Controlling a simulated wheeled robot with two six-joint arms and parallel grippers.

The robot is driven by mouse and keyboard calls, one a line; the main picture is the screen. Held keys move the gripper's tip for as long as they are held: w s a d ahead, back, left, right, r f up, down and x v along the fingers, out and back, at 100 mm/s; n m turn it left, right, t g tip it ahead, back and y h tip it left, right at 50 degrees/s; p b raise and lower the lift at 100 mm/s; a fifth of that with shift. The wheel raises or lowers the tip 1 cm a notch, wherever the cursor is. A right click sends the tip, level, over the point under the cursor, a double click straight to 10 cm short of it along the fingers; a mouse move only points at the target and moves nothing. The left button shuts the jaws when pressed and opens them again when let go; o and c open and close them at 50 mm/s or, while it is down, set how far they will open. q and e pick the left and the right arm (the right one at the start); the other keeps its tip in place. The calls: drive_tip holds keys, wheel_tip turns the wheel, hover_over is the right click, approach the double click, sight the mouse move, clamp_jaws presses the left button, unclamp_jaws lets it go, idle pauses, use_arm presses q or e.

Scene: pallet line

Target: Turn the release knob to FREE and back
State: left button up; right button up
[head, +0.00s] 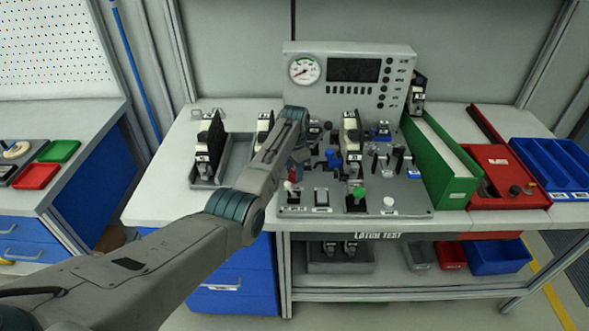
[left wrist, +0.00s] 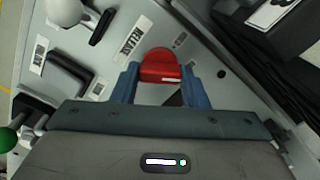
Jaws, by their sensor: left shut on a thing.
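The red release knob (left wrist: 160,66) sits on the grey panel in the left wrist view, beside a white label lettered RELEASE (left wrist: 133,37). My left gripper (left wrist: 159,80) has its two blue fingers on either side of the knob and is shut on it. In the head view the left gripper (head: 297,168) reaches down to the left part of the test panel (head: 337,207), and my arm hides most of the knob there. The knob's pointer and its FREE marking cannot be read. My right gripper is not in view.
A gauge console (head: 354,70) rises behind the panel. A dark holder with a latch unit (head: 205,155) is to the left, and a green bin (head: 440,165) is to the right.

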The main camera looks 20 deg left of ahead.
use_arm(q)
drive_tip(key=n+p, duration=0.1)
drive_tip(key=n, duration=0.1)
drive_tip(key=shift+r+n, duration=0.2)
drive_tip(key=shift+n, duration=0.2)
drive_tip(key=n+p, duration=0.1)
drive_tip(key=n, duration=0.1)
drive_tip(key=shift+n, duration=0.4)
drive_tip(key=n+p, duration=0.1)
drive_tip(key=n, duration=0.4)
drive_tip(key=shift+f+n+p, duration=0.1)
drive_tip(key=shift+n+p, duration=0.2)
drive_tip(key=shift+p, duration=0.1)
drive_tip(key=o, duration=1)
wheel_tip(320, 180, up, 11)
drive_tip(key=shift+f+b, duration=0.1)
drive_tip(key=shift+b, duration=0.8)
